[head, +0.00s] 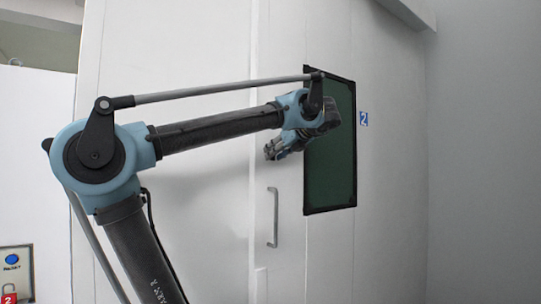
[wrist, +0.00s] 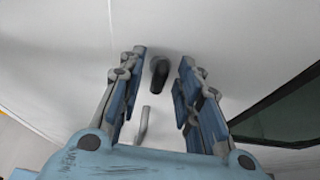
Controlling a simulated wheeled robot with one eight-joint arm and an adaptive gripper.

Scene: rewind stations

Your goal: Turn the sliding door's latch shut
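The sliding door (head: 285,255) is white, with a dark window and a vertical grey bar handle (head: 273,218). In the wrist view, a short dark latch (wrist: 159,72) sticks out from the white door surface. It lies between the two fingers of my gripper (wrist: 162,60), with a gap showing on each side. The fingers are spread open and hold nothing. In the head view my gripper (head: 272,150) is at the door, left of the window and above the bar handle. The latch cannot be made out there. The bar handle also shows below the latch in the wrist view (wrist: 144,122).
The dark green window (head: 330,165) has a black frame, with a blue "2" sign (head: 363,119) to its right. A panel with a blue button (head: 12,259) is at the lower left. A plain wall stands at the right.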

